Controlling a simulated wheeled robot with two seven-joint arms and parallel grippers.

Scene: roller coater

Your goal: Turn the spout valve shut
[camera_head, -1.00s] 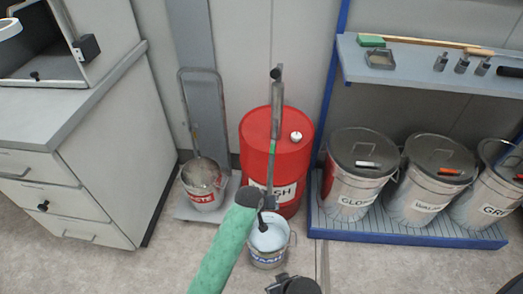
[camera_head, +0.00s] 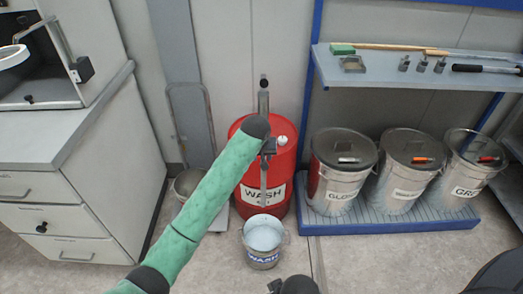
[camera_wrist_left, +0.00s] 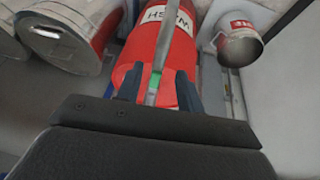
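The red drum (camera_head: 250,193) labelled WASH stands behind a metal bucket (camera_head: 263,256) holding pale liquid. A grey upright bar (camera_head: 263,102) rises at the back of the drum, and a grey length (camera_head: 263,180) shows in front of its label. My left gripper (camera_head: 269,146) is over the drum, partly hidden by my wrist. In the left wrist view its two dark fingers (camera_wrist_left: 158,88) are apart, with a grey bar and its green part (camera_wrist_left: 155,82) between them and gaps visible on both sides. I cannot clearly make out the valve's position. A dark part, probably my right gripper (camera_head: 275,286), shows at the bottom edge.
Several lidded metal bins (camera_head: 341,180) stand on a blue rack base (camera_head: 390,218) at right, below a shelf (camera_head: 405,70) with tools. A drawer cabinet (camera_head: 75,180) stands at left. Another metal bucket (camera_head: 186,184) is partly hidden behind my left arm.

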